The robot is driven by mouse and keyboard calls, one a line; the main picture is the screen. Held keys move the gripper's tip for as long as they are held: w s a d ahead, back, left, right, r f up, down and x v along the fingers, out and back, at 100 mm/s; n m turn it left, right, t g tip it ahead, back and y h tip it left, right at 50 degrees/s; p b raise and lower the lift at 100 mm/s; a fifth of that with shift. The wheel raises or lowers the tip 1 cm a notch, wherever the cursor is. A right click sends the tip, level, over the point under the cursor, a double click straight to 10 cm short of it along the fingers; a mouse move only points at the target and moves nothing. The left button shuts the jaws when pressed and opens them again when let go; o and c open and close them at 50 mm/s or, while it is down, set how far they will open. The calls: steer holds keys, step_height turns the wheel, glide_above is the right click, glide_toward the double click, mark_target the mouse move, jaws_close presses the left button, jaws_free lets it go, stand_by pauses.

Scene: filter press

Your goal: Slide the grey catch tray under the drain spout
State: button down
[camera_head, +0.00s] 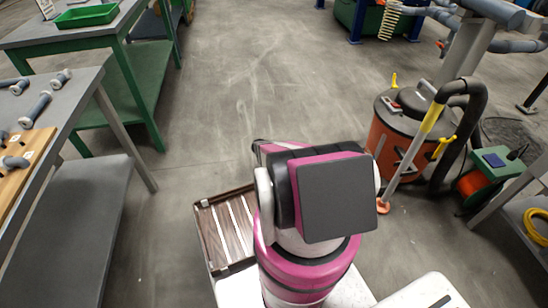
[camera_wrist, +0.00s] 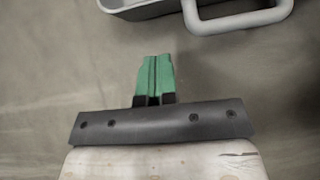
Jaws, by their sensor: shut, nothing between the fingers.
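The grey catch tray (camera_wrist: 150,10) shows only in part at the top edge of the wrist view. Its looped grey handle (camera_wrist: 240,23) hangs toward me at the upper right. My gripper (camera_wrist: 155,58) has its green fingers closed together with nothing between them. In the picture, the fingertips are below the tray and left of the handle, apart from both. In the head view my arm covers the middle of the floor, and neither the tray nor my fingers can be seen there. I cannot make out the drain spout in either view.
An orange and grey shop vacuum (camera_head: 400,130) with a black hose stands on the right. A grey bench (camera_head: 70,100) with bolts is at left, and a green table (camera_head: 85,35) with a green tray (camera_head: 87,15) is behind it. Bare floor (camera_head: 240,80) lies between.

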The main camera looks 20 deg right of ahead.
steer(key=d, duration=0.1)
steer(key=s+d+f, duration=0.1)
steer(key=d, duration=0.1)
steer(key=shift+s+d+f, duration=0.2)
steer(key=shift+d+f, duration=0.1)
steer(key=shift+f, duration=0.05)
steer(key=shift+s+d, duration=0.3)
steer(key=shift+d, duration=0.55)
steer(key=shift+d, duration=0.1)
steer(key=s+d, duration=0.2)
steer(key=d, duration=0.3)
steer(key=s+d, duration=0.2)
steer(key=d, duration=0.4)
steer(key=s+d, duration=0.2)
steer(key=d, duration=0.4)
steer(key=shift+s, duration=0.1)
